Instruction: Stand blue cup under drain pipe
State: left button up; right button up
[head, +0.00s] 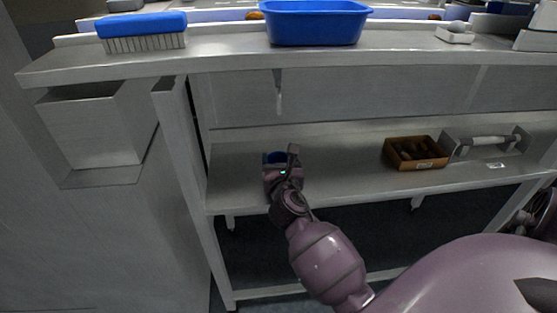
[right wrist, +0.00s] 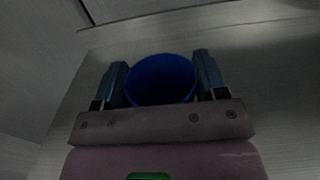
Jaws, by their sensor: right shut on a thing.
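The blue cup (right wrist: 161,78) is between the two fingers of my right gripper (right wrist: 162,84) in the right wrist view, with its open rim showing. In the head view the blue cup (head: 276,157) shows only in part beyond my right gripper (head: 280,160), which is shut on it and hides the rest. The drain pipe (head: 279,97) hangs from under the upper counter, above the cup in the picture. The cup is over the lower shelf (head: 340,160); I cannot tell if it touches the shelf. My left gripper is not in view.
On the lower shelf to the right are a brown box (head: 417,165) with dark things in it and a grey carrier (head: 487,142) with a pale handle. A blue tub (head: 316,22) and a blue brush (head: 143,30) are on the counter above. A grey bin (head: 98,130) is at the left.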

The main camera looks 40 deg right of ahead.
jog(key=o, duration=0.9)
jog(key=shift+f, duration=0.1)
